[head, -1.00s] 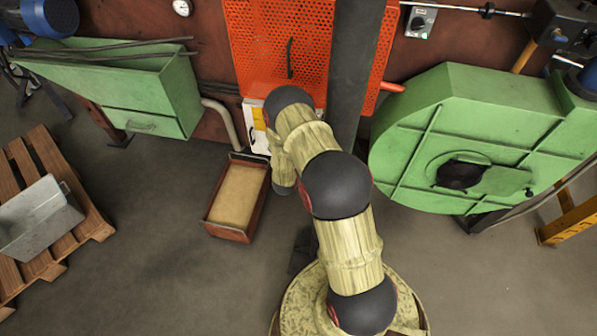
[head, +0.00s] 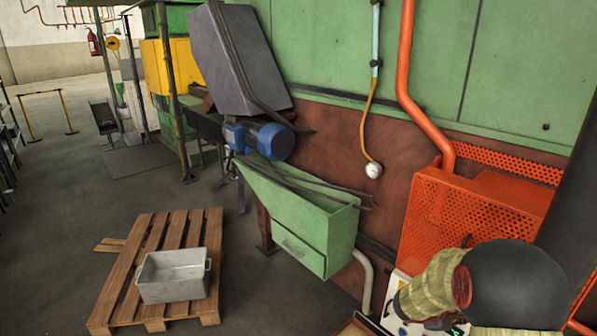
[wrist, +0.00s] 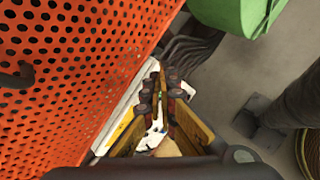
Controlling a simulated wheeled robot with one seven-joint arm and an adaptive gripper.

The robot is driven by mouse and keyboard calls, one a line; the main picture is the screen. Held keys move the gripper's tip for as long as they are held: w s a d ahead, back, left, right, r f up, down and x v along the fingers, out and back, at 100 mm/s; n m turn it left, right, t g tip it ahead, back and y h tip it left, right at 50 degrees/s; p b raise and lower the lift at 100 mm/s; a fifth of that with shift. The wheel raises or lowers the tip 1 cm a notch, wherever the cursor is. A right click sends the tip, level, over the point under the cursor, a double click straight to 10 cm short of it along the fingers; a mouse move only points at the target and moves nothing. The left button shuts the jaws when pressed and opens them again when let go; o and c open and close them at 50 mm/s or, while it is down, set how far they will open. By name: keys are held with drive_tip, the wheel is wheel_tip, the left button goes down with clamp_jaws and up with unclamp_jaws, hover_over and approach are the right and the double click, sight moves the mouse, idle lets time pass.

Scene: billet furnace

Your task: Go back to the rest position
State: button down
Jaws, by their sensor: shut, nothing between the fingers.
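My gripper (wrist: 160,92) shows in the wrist view with its yellow and dark fingers together and nothing held between them. It is close to the orange perforated guard (wrist: 70,70), which fills the left of that view. A white panel (wrist: 125,105) lies beyond the fingers, partly hidden by them. In the head view my arm is at the lower right, in front of the orange guard (head: 470,205), and the gripper itself cannot be made out there.
A green hopper (head: 305,225) stands left of the guard. A grey metal bin (head: 172,277) sits on a wooden pallet (head: 130,285). A green housing (wrist: 235,12) is at the top of the wrist view. The floor (head: 60,200) at the left is open.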

drive_tip(key=s+a+r+m+y, duration=0.2)
drive_tip(key=s+a+r+m, duration=0.65)
drive_tip(key=s+r, duration=0.5)
drive_tip(key=s+a+r+m+t+y, duration=0.1)
drive_tip(key=s+a+r+m+y, duration=0.1)
drive_tip(key=s+a+r+y, duration=0.2)
drive_tip(key=s+a+r+m+t+y, duration=0.1)
drive_tip(key=s+a+r+m+y, duration=0.2)
drive_tip(key=s+a, duration=0.7)
drive_tip(key=a+r+y, duration=0.1)
drive_tip(key=a, duration=0.5)
drive_tip(key=shift+a+r, duration=0.3)
drive_tip(key=shift+d+m, duration=0.2)
drive_tip(key=shift+m, duration=0.15)
